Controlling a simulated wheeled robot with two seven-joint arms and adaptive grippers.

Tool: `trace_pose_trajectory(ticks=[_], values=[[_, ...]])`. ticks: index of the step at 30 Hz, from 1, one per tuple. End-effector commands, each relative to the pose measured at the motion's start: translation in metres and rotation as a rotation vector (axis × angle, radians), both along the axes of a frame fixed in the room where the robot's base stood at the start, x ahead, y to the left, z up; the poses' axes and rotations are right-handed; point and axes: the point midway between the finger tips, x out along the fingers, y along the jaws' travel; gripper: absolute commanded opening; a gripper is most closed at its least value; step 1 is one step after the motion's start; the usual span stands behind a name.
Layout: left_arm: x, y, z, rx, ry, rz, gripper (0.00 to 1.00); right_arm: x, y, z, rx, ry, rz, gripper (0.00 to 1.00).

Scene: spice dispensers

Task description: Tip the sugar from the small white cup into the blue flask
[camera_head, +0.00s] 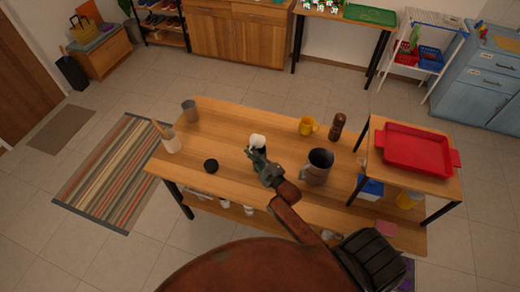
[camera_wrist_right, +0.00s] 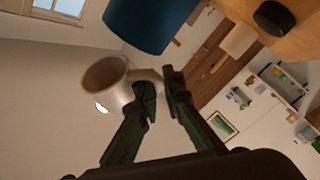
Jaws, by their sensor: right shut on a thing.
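The small white cup (camera_wrist_right: 128,88) is close in the right wrist view, with its round mouth turned to the left of the picture. A small bright white patch shows by its lower rim. My right gripper (camera_wrist_right: 160,86) is shut on the cup's handle. The blue flask (camera_wrist_right: 145,22) stands right beside the cup at the top of that view, partly cut off; its mouth is not visible. In the head view the cup (camera_head: 258,141) is at my right gripper (camera_head: 256,157) above the middle of the table, and the flask is not clearly visible. My left gripper is not in view.
On the wooden table (camera_head: 227,128) are a black round lid (camera_head: 211,166), a grey pitcher (camera_head: 317,167), a yellow mug (camera_head: 308,126), a brown mill (camera_head: 337,126), a grey cup (camera_head: 190,111) and a utensil holder (camera_head: 171,142). A red tray (camera_head: 416,149) sits on the raised right stand.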

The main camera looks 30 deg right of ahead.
Motion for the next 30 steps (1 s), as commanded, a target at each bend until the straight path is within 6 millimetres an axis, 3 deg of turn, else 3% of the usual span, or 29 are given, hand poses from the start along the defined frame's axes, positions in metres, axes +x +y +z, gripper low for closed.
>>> trace_pose_trajectory(ticks=[30], values=[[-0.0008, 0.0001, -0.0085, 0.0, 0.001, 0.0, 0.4, -0.0003, 0.0001, 0.0037, 0.105, -0.041, -0.002, 0.0]])
